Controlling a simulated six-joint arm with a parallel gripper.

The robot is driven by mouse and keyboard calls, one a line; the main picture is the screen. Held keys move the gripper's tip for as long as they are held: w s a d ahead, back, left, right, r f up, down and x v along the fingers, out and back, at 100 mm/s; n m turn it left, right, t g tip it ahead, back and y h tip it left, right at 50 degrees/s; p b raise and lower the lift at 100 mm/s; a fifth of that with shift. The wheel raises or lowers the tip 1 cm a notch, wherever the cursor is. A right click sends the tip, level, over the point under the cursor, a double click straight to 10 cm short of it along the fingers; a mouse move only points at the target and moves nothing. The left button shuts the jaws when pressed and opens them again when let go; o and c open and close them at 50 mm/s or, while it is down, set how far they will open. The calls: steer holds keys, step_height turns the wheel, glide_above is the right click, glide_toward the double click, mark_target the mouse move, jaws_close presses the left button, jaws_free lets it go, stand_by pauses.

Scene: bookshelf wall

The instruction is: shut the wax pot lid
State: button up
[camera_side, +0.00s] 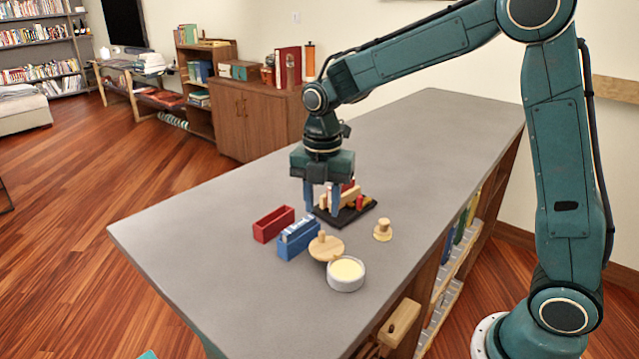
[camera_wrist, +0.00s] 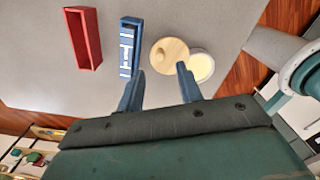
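The wax pot (camera_side: 346,283) is a round grey pot with pale cream wax showing in its open top, near the counter's front edge. Its round wooden lid (camera_side: 328,250), with a small knob, is beside it on the left. The lid's edge meets or overlaps the pot rim; I cannot tell if they are joined. In the wrist view the lid (camera_wrist: 165,60) is just beyond my fingertips, with the pot (camera_wrist: 201,67) to its right. My gripper (camera_side: 322,205) is open and empty, pointing down above the counter, behind the lid and apart from it.
A red open box (camera_side: 273,225) and a blue box (camera_side: 297,242) with blue and white contents stand left of the lid. A black tray (camera_side: 349,217) with wooden and red pieces is behind, near my fingers. A small wooden stamp-like piece (camera_side: 383,231) is at right. The counter's left is clear.

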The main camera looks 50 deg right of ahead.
mark_target(322, 231)
steer(key=shift+f, duration=3.05)
jaws_close()
